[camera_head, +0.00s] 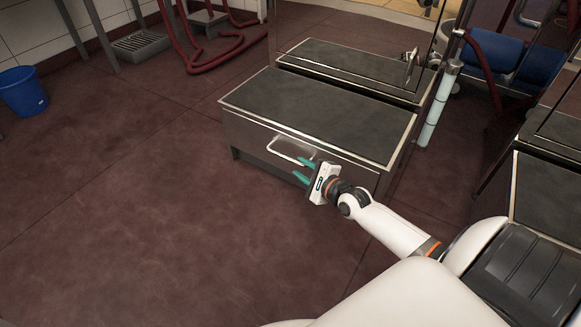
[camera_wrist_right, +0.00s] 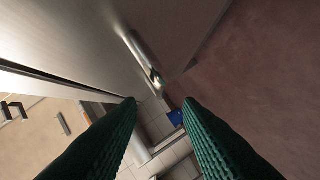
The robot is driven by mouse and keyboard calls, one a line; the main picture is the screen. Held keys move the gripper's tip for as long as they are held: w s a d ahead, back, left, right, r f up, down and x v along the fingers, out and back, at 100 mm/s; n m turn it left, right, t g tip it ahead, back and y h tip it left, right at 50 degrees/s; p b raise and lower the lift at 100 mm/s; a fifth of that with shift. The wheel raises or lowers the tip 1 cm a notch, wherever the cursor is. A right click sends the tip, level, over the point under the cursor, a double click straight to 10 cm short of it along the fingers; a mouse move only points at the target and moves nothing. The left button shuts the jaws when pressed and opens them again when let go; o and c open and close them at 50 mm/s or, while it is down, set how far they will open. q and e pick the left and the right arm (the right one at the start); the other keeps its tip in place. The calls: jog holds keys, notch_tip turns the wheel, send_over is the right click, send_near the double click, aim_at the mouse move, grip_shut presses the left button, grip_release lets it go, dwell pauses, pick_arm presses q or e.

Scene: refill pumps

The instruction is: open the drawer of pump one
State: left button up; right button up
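A low grey metal unit with a dark top (camera_head: 320,112) stands mid-view in the head view; I take it to be pump one. Its front holds a drawer with a pale metal handle (camera_head: 291,149). The drawer front looks flush with the unit. In the right wrist view the handle bar (camera_wrist_right: 143,56) lies above the fingertips, not between them. My right gripper (camera_head: 297,166) has green fingers, spread apart and empty, just in front of the drawer near the handle's right end. The fingers also show in the wrist view (camera_wrist_right: 160,103). My left gripper is not in view.
A pale upright cylinder (camera_head: 437,105) stands to the right. A blue bucket (camera_head: 22,92) and red hoses (camera_head: 215,60) are farther left. The dark red floor (camera_head: 150,220) before the drawer is clear.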

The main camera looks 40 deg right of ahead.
aim_at(291, 161)
jog(key=shift+b+x, duration=1.45)
jog(key=shift+x, duration=1.6)
jog(key=shift+s, duration=0.1)
jog(key=shift+c, duration=0.3)
grip_shut()
